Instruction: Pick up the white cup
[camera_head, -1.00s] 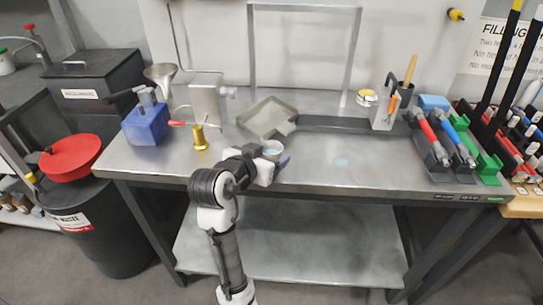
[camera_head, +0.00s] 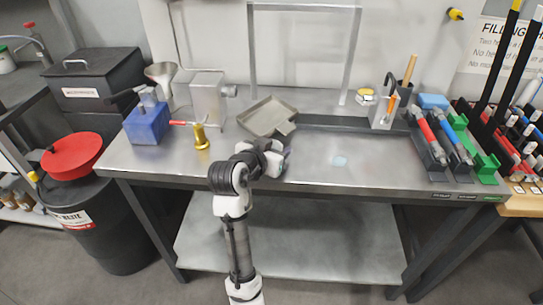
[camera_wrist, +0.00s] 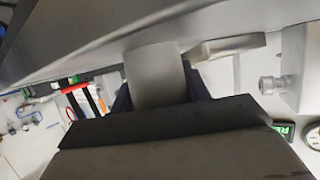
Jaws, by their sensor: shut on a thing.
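The white cup (camera_wrist: 155,75) shows in the wrist view as a pale, rounded shape between the two dark fingers. My gripper (camera_wrist: 157,88) is shut on it. In the head view my gripper (camera_head: 279,158) is over the front middle of the steel workbench (camera_head: 350,177). There the cup is mostly hidden by my wrist and gripper. I cannot tell from these views whether the cup is clear of the bench top.
A grey tray (camera_head: 266,117) lies just behind my gripper. A brass piece with a red handle (camera_head: 201,137) and a blue block (camera_head: 148,126) stand to the left. Tool racks (camera_head: 455,150) stand at the right.

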